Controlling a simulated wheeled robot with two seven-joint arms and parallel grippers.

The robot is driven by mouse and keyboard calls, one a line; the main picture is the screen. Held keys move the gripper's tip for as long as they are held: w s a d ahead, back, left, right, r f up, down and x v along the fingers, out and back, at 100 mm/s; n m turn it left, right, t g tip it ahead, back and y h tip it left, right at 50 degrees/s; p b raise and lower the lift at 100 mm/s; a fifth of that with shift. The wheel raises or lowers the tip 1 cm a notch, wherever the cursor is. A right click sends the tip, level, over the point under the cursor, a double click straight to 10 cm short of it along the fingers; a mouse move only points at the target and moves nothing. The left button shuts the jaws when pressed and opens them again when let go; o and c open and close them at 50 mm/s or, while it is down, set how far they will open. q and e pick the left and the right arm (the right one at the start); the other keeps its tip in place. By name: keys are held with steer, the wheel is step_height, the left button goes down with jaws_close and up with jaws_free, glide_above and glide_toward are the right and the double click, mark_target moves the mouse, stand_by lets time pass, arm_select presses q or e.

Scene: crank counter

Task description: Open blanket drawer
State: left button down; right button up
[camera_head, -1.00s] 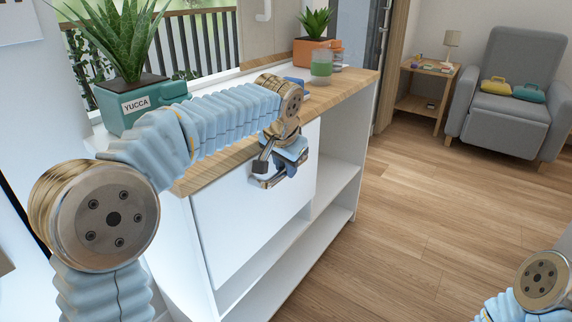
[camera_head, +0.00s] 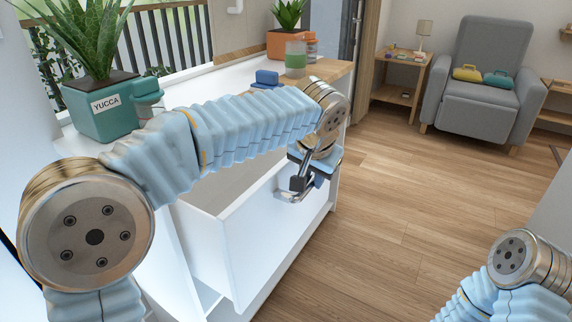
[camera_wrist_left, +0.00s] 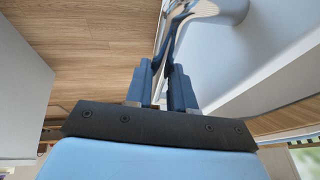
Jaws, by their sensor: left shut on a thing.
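The white drawer (camera_head: 270,235) stands pulled out from the white counter unit, with part of its open inside showing behind the front panel. My left gripper (camera_head: 294,190) is at the drawer front's upper edge, toward its far end. It is shut on the drawer handle, which is mostly hidden by the fingers. In the left wrist view the fingers (camera_wrist_left: 167,80) are close together, beside the thin edge of the front panel, with a pale interior (camera_wrist_left: 225,50) to the right. No blanket can be made out for sure. My right gripper is out of view; only part of that arm shows at lower right.
Wooden floor (camera_head: 400,200) to the right is clear, up to a grey armchair (camera_head: 480,90).

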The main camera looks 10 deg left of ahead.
arm_select(q)
steer(key=s+d, duration=0.2)
steer(key=d, duration=0.5)
steer(key=shift+s+d+p, duration=0.15)
steer(key=shift+s+p, duration=0.15)
steer(key=shift+p, duration=0.05)
steer(key=c, duration=1)
jaws_free()
steer(key=p+v, duration=0.1)
steer(key=v, duration=1.2)
steer(key=shift+s+r+p, duration=0.15)
steer(key=shift+r+p, duration=0.15)
steer(key=shift+r, duration=0.05)
